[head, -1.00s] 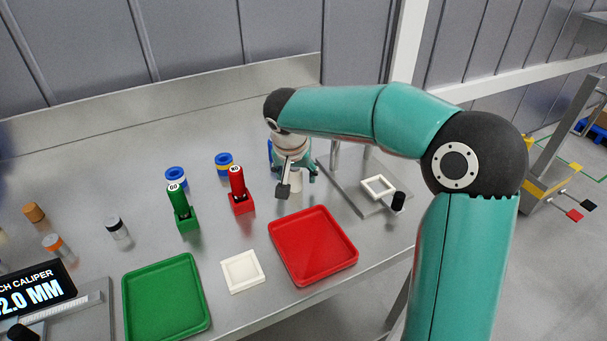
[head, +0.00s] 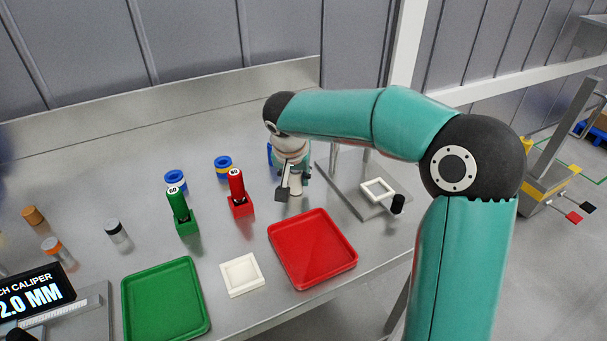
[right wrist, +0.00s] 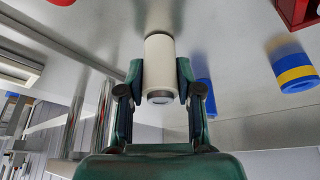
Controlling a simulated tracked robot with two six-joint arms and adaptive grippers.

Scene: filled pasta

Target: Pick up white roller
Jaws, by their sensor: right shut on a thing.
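The white roller (right wrist: 159,62) is a pale cylinder standing upright on the steel table. In the right wrist view it sits between the two fingers of my right gripper (right wrist: 159,88), which touch it on both sides. In the head view the roller (head: 296,183) shows partly beside the dark fingertip of my right gripper (head: 288,185), just behind the red tray. My right gripper is shut on the roller. My left gripper is not in the head view.
A red tray (head: 329,276) and a white square dish (head: 241,288) lie in front, a green tray (head: 140,331) at left. Red (head: 238,204) and green (head: 184,223) holders stand left of the gripper. A stand with a white frame (head: 377,207) is at right.

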